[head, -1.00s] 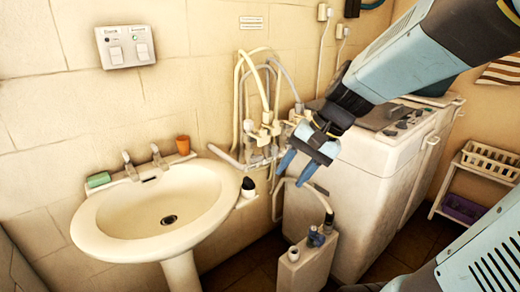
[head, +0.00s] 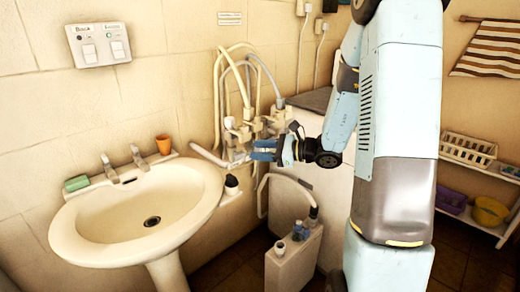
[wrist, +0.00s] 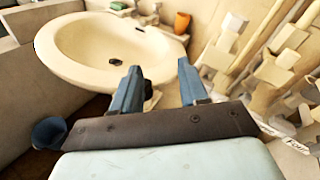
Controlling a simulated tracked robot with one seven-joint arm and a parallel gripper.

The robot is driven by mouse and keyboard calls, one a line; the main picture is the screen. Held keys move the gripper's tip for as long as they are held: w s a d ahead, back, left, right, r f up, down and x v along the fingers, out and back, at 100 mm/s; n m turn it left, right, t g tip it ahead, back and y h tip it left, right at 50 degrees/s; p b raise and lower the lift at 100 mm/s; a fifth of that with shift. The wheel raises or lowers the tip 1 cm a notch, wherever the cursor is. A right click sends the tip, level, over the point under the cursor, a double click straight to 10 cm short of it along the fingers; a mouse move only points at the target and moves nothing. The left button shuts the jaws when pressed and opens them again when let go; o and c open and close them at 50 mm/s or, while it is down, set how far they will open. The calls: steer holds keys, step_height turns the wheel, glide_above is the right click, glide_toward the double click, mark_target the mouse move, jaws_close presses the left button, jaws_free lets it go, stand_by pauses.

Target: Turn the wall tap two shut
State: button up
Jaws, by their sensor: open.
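The wall taps (head: 245,128) are a cluster of cream valves with hoses on the wall right of the basin. I cannot tell which one is tap two in the head view. In the wrist view pale valve bodies and pipes (wrist: 275,70) fill the right side, tilted and close. My gripper (head: 258,151) is in front of the lower part of the cluster, pointing left, and hides some of it. In the wrist view my gripper (wrist: 160,78) is open, with nothing between its blue fingers. The valves lie to the right of the fingers; contact is not visible.
The washbasin (head: 70,228) stands left, with an orange cup (head: 164,145) and green soap (head: 77,184) on its back edge. A cream container (head: 290,262) stands below my gripper. A shelf (head: 470,220) with baskets is at right. A small label (wrist: 290,143) is hard to read.

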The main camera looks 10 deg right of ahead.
steer(key=w+d+f+m+t+h, duration=0.5)
steer(key=w+d+f+m+t, duration=0.25)
steer(key=d+f+m, duration=0.3)
steer(key=x, duration=1.3)
steer(key=shift+w+d+r, duration=0.2)
steer(key=shift+w, duration=0.1)
steer(key=shift+n, duration=0.25)
jaws_close()
